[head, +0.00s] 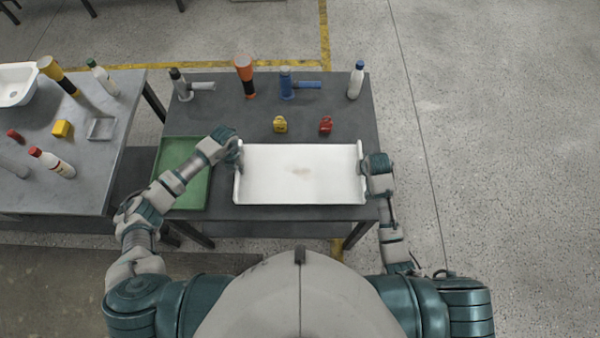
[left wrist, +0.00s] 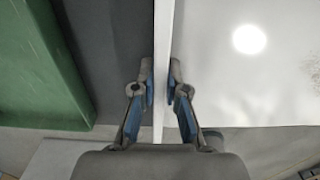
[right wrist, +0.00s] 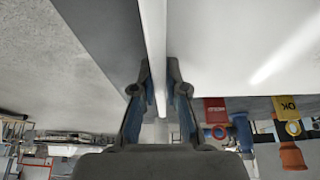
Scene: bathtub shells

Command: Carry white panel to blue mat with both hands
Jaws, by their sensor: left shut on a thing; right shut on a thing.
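The white panel (head: 298,172), a shallow shell with raised left and right edges and a faint brown mark in the middle, is level over the near middle of the dark table. I cannot tell whether it touches the table. My left gripper (head: 238,157) is shut on its left edge; in the left wrist view the fingers (left wrist: 161,85) pinch the thin white wall from both sides. My right gripper (head: 364,172) is shut on its right edge, also seen in the right wrist view (right wrist: 158,80). No blue mat shows in these views.
A green tray (head: 165,193) lies left of the panel. Yellow (head: 280,125) and red (head: 326,125) padlock-like tags sit behind it. Bottles and tools, including a blue one (head: 287,84), line the table's back. A second table (head: 95,180) holds several items at left. Open floor lies right.

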